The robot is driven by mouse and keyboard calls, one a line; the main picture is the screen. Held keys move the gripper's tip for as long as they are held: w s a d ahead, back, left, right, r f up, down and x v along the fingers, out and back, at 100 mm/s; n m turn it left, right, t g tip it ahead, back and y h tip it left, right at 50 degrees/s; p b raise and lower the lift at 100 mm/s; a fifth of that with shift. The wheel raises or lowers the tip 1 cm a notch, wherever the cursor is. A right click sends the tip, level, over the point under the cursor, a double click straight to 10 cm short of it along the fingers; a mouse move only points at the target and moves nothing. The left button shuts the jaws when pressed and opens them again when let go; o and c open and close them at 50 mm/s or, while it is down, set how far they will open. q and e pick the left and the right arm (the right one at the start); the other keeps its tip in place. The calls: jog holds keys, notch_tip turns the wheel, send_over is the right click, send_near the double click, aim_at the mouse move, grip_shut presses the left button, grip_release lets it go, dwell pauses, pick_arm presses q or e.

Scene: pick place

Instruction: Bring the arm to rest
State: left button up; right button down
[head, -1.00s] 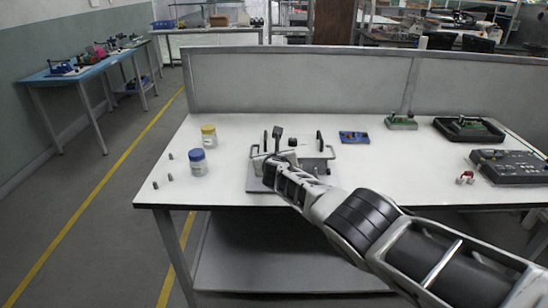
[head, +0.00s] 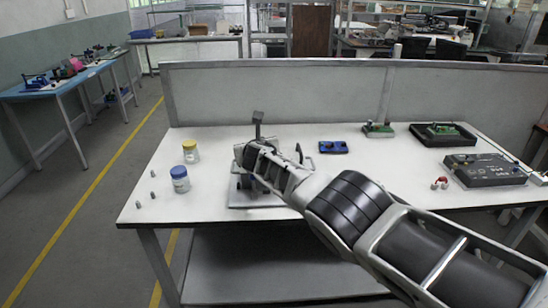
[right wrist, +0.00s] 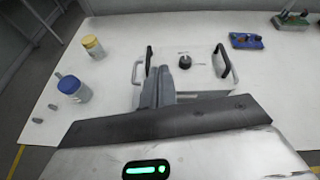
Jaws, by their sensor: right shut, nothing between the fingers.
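My right arm comes in from the right in the head view, and its hand (head: 258,160) is over the tabletop, in front of a grey fixture. In the right wrist view my right gripper (right wrist: 163,72) is shut with its fingers together and nothing between them. Beyond it lies the fixture with two black upright handles (right wrist: 222,62) and a round black knob (right wrist: 185,62). In the head view the hand hides much of this fixture, and I cannot tell whether they touch. My left gripper is not in view.
A yellow-lidded jar (head: 191,152) and a blue-lidded jar (head: 180,180) stand left of the hand, with several small grey pegs (head: 138,204). A blue tray (head: 333,147), green boards and a dark box (head: 485,170) are to the right. A grey partition (head: 300,95) closes the back.

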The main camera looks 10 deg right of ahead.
jog(key=shift+a+r, duration=0.15)
jog(key=shift+r, duration=0.25)
jog(key=s+f+m+g, duration=0.3)
jog(key=s+f+m, duration=0.65)
jog(key=f, duration=0.35)
jog(key=s+d+f+m+g, duration=0.3)
jog(key=s+f+m, duration=0.4)
jog(key=s+m, duration=0.4)
jog(key=s+d+r+m+g+y, duration=0.1)
jog(key=s+d+r+m, duration=0.3)
jog(key=s, duration=0.7)
jog(key=s+d+m+g, duration=0.1)
jog(key=s+m+g, duration=0.1)
jog(key=s+m, duration=0.65)
jog(key=s+d+r+m+g+y, duration=0.1)
jog(key=s+d+r+m, duration=0.15)
jog(key=s, duration=1.15)
jog(key=w+a+f+t+y, duration=0.1)
jog(key=w+a+f+t, duration=0.1)
jog(key=f, duration=0.3)
jog(key=w+a+f+n+t+y, duration=0.1)
jog(key=w+a+f+t, duration=0.1)
jog(key=w+f+t, duration=0.2)
jog(key=shift+a+f, duration=0.3)
jog(key=shift+f, duration=0.2)
